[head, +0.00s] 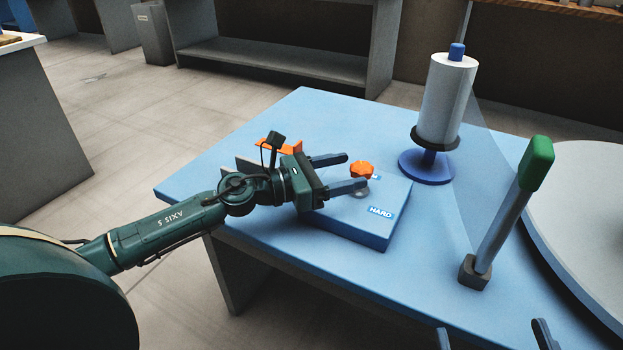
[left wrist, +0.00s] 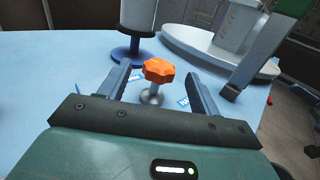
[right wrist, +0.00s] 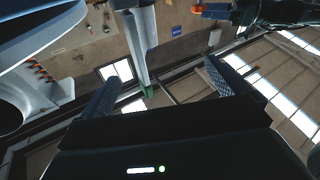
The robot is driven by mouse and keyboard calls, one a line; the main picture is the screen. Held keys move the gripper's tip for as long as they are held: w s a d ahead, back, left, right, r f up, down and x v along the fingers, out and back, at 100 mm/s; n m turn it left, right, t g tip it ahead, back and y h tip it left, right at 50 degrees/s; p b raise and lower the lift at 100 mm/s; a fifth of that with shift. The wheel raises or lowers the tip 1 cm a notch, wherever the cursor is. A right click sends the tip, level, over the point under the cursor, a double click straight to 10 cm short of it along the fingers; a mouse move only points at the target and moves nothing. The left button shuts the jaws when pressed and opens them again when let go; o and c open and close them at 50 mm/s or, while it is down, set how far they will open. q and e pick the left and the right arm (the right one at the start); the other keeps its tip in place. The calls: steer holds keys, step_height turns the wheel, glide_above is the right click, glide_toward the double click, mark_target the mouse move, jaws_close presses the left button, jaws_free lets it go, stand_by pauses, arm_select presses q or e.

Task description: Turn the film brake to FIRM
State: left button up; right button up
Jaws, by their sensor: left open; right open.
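An orange lobed knob (head: 361,170) on a short grey stem stands on a flat blue box (head: 345,228) on the table. One white-lettered label (head: 381,212) on the box reads HARD; another behind the knob is mostly hidden. My left gripper (head: 355,171) is open, its fingers reaching in on either side of the knob. In the left wrist view the knob (left wrist: 158,70) sits between the fingers, with a visible gap on each side. My right gripper (head: 493,336) is open and empty at the bottom edge of the head view.
A white film roll (head: 447,98) stands on a blue spindle behind the box. A grey lever with a green grip (head: 537,163) rises at the right, beside a large round turntable (head: 590,200). An orange part (head: 272,147) shows behind my left wrist. The blue table's (head: 300,115) back left is clear.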

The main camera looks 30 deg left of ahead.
arm_select(q)
steer(key=shift+b+v, duration=0.35)
steer(key=shift+v, duration=3.2)
steer(key=shift+s+a, duration=0.1)
